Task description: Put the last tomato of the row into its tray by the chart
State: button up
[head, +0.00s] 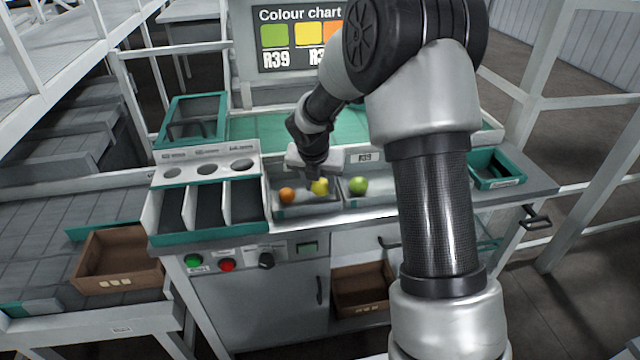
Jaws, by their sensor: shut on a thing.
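My gripper (318,179) points down over the bench and is shut on a yellow tomato (320,188). Whether the yellow tomato is clear of the surface under it cannot be told. An orange tomato (287,195) lies just left of it in a shallow grey tray (306,211). A green tomato (358,186) lies to the right in a neighbouring tray (363,202). The colour chart (285,13) stands behind the bench with green, yellow and orange squares. My arm hides the chart's right part and the bench beyond the green tomato.
A three-slot bin (208,228) with three round holes behind it stands left of the trays. A teal crate (494,168) sits at the bench's right end. A teal-rimmed box (193,118) is at the back left. Buttons (194,261) line the bench front.

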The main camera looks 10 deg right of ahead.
jog(key=shift+f, duration=0.6)
jog(key=o, duration=0.8)
jog(key=shift+c, duration=1.3)
jog(key=shift+r, duration=0.1)
notch_tip(320, 180, up, 7)
jog(key=p, duration=0.6)
jog(key=shift+p, duration=0.4)
